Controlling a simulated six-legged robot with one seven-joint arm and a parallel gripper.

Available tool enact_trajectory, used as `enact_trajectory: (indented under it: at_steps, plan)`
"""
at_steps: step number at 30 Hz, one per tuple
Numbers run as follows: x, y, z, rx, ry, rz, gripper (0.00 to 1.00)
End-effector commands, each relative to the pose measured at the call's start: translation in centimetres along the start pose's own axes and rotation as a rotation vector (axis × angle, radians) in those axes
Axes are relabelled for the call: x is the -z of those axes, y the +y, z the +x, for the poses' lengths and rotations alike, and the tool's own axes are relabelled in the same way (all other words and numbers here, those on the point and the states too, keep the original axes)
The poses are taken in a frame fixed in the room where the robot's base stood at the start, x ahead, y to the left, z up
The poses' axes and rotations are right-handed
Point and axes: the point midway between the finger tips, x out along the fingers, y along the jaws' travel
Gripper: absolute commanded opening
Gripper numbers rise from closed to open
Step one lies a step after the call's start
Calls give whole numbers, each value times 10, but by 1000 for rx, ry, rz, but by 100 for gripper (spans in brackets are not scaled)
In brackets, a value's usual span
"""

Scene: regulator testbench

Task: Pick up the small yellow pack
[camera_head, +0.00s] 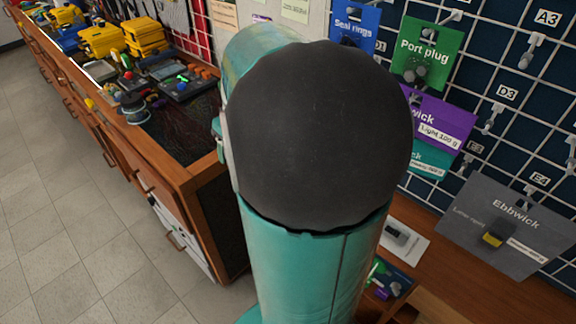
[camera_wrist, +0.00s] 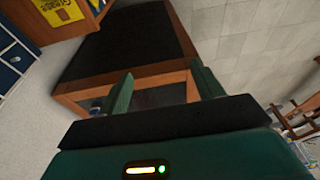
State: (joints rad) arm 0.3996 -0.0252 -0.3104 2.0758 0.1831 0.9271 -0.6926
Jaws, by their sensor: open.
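A yellow pack (camera_wrist: 62,10) with dark lettering that looks like "Grease" shows at the top left of the wrist view, cut by the frame edge. It is rotated in the picture and lies against a wooden surface. I cannot tell whether it is the small yellow pack. My gripper (camera_wrist: 163,88) is open, its two green fingers apart with nothing between them. It is well apart from the yellow pack. In the head view my teal arm fills the middle and hides part of the bench and board; my gripper does not show there.
A pegboard on the right holds a blue pack (camera_head: 357,22), green pack (camera_head: 440,45), purple pack (camera_head: 455,122) and grey Ebbwick card (camera_head: 470,208). Yellow cases (camera_head: 100,42) stand on the left bench. The tiled floor (camera_head: 50,200) is clear at left.

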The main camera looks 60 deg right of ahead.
Motion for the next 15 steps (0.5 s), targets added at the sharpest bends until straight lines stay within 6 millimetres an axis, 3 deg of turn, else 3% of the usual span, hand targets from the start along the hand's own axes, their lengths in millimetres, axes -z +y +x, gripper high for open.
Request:
enact_trajectory:
  at_steps: [1,3,9,12,15]
  plan:
    - [-4,30,13,-5,-28,19,66]
    - [-13,69,28,-12,-58,31,66]
    - [-61,174,70,-30,-151,51,66]
    - [-87,211,85,-35,-190,50,66]
    - [-106,234,94,-37,-215,46,66]
